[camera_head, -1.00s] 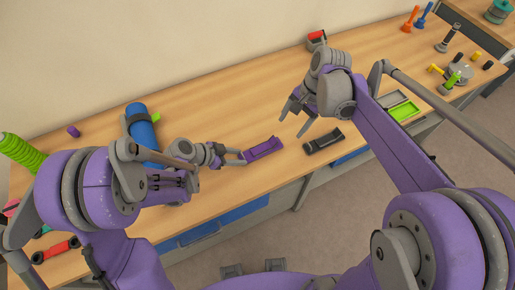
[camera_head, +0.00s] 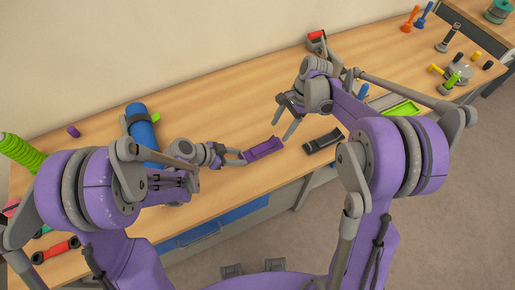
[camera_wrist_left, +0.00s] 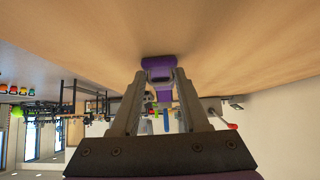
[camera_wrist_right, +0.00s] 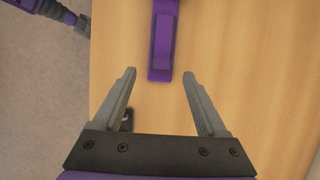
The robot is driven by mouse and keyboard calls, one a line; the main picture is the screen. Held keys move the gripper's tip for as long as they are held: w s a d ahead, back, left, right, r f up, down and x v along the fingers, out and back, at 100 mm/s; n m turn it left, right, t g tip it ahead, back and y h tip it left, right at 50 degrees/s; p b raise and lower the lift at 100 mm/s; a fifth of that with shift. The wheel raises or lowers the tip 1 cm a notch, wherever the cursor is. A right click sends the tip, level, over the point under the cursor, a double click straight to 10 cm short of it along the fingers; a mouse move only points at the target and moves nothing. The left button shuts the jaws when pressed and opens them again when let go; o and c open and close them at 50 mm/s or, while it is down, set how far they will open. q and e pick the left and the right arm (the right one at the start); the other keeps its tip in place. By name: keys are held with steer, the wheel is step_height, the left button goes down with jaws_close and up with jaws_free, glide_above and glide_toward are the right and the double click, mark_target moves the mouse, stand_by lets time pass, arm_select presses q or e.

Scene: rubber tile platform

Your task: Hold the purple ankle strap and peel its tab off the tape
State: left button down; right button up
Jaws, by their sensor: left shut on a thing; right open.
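The purple ankle strap (camera_head: 263,149) lies on the wooden table, its left end at my left gripper (camera_head: 243,157). My left gripper is shut on the strap, which shows between its fingertips in the left wrist view (camera_wrist_left: 158,72). My right gripper (camera_head: 283,122) is open and empty, just beyond the strap's right end. In the right wrist view the strap (camera_wrist_right: 163,45) lies lengthwise ahead of the open fingers (camera_wrist_right: 158,85), with a raised narrow band on top. I cannot tell the tab from the tape.
A dark grey strap-like piece (camera_head: 323,141) lies right of the purple strap near the table's front edge. A green tray (camera_head: 402,108) lies at the right.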

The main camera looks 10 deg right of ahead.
mark_target(272, 144)
steer(key=shift+x, duration=3.2)
steer(key=shift+d, duration=0.15)
steer(key=shift+s, duration=0.1)
jaws_close()
